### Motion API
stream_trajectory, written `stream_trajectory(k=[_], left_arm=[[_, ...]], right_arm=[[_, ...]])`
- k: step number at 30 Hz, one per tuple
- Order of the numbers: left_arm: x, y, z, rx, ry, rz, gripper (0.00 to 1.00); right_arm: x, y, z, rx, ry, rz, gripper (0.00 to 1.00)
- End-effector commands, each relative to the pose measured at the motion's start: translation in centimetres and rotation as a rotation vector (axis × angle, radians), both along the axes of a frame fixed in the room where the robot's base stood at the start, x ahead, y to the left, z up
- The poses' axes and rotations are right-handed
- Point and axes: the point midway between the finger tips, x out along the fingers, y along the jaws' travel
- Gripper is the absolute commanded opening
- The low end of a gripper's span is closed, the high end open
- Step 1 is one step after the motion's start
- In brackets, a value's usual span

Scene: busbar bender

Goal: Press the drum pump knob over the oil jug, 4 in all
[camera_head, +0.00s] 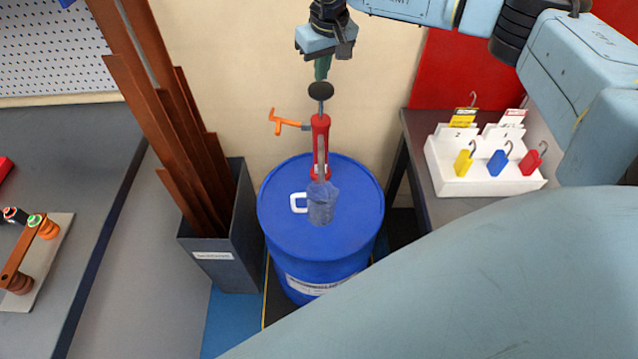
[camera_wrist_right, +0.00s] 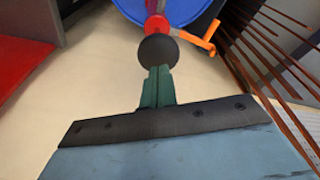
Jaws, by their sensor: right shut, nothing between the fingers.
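The drum pump is red with a black round knob (camera_head: 321,91) on top and an orange spout (camera_head: 287,123) pointing left. It stands on the blue drum (camera_head: 275,225). A translucent blue-grey oil jug (camera_head: 322,205) with a white handle shows in front of the pump on the drum lid. My right gripper (camera_head: 322,70) is shut and empty, pointing down just above the knob. In the right wrist view its green fingertips (camera_wrist_right: 158,82) overlap the knob (camera_wrist_right: 158,52); I cannot tell whether they touch. My left gripper is not in view.
A grey bin (camera_head: 222,255) with tall copper bars stands left of the drum. A white padlock stand (camera_head: 485,180) sits on a dark table at right. My own pale-blue arm covers the lower right. A workbench (camera_head: 120,230) lies at left.

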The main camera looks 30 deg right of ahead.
Motion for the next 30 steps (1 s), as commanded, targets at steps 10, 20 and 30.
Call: stream_trajectory(k=[10,20,30], left_arm=[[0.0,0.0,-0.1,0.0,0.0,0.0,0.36],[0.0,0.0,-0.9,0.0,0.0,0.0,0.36],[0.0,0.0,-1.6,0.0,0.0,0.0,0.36]], right_arm=[[0.0,0.0,-0.2,0.0,0.0,0.0,0.0],[0.0,0.0,-1.4,0.0,0.0,0.0,0.0],[0.0,0.0,-2.6,0.0,0.0,0.0,0.0]])
